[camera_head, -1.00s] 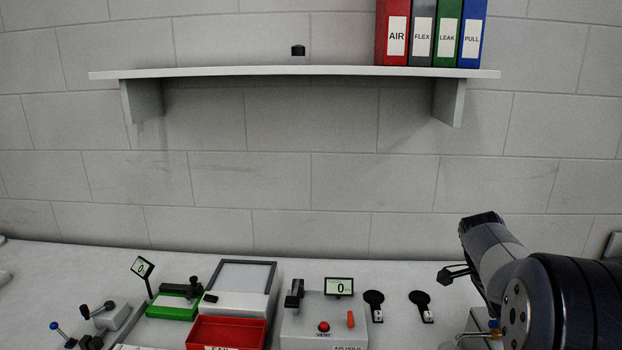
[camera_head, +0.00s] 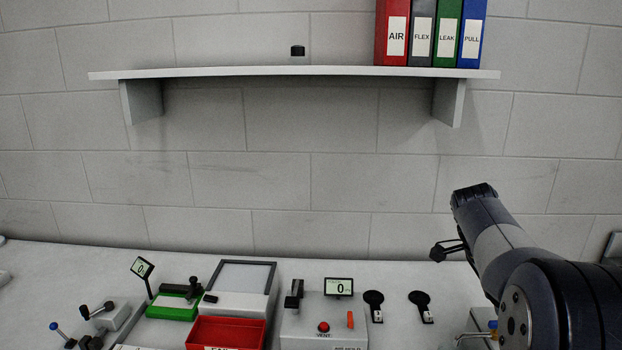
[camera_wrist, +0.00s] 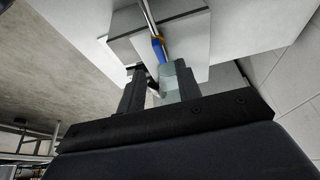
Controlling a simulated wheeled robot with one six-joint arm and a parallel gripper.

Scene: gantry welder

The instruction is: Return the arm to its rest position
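In the head view, my arm rises at the lower right, its elbow standing above the bench. In the wrist view, my gripper (camera_wrist: 160,85) shows two dark fingers standing apart. A pale greenish, see-through piece (camera_wrist: 169,82) shows between them, closer to the right finger. A gap is visible between it and the left finger, and I see no grip on it. A metal rod with a blue and yellow end (camera_wrist: 158,47) lies beyond the fingertips. I cannot make out the fingertips in the head view.
The bench (camera_head: 60,275) holds a red tray (camera_head: 228,332), a green fixture (camera_head: 172,308), a grey box with a display (camera_head: 338,287) and two black-handled tools (camera_head: 373,300). A wall shelf (camera_head: 290,72) above carries several binders. The wall space between shelf and bench is clear.

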